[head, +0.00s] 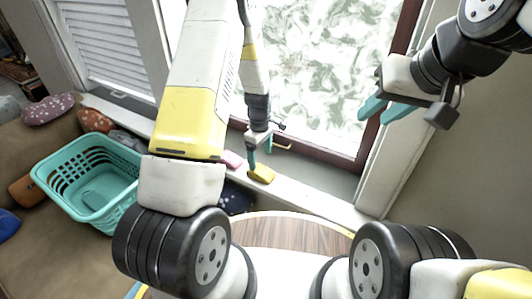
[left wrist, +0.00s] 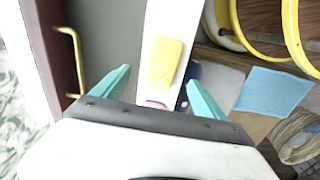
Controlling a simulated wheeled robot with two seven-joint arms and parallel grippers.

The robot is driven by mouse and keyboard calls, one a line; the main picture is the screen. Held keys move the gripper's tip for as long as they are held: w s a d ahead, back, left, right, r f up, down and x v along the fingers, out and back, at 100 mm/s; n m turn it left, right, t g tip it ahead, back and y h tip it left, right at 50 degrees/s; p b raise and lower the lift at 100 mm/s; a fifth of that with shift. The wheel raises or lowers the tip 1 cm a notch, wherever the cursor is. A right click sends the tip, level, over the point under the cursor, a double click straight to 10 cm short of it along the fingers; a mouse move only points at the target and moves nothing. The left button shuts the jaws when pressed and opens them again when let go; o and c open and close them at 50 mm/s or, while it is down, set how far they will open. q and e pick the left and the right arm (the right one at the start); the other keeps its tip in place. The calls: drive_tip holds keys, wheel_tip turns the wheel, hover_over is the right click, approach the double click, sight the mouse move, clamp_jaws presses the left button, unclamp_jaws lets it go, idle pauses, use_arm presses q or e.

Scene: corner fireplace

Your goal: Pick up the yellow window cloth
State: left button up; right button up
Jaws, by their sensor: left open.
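The yellow window cloth (head: 262,174) lies on the white window sill. In the left wrist view the yellow cloth (left wrist: 165,62) lies flat, ahead of and between the two teal fingers. My left gripper (head: 252,160) is over the sill right by the cloth. In the left wrist view my left gripper (left wrist: 157,92) is open, with nothing held between its fingers. My right gripper (head: 378,112) is raised at the upper right in front of the window frame, its teal fingers apart and empty.
A pink item (head: 232,159) lies on the sill beside the cloth. The window (head: 310,70) with a brass handle (left wrist: 75,60) stands close behind. A teal basket (head: 90,180) sits on the sofa at left. A round wooden table (head: 300,235) is in front. A blue cloth (left wrist: 272,92) lies below.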

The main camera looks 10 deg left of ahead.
sight(259, 169)
use_arm(q)
drive_tip(key=f, duration=0.7)
drive_tip(key=shift+s+a+f, duration=0.1)
drive_tip(key=shift+a+f, duration=0.05)
drive_tip(key=shift+a, duration=0.1)
drive_tip(key=shift+c, duration=0.2)
drive_tip(key=c, duration=1.4)
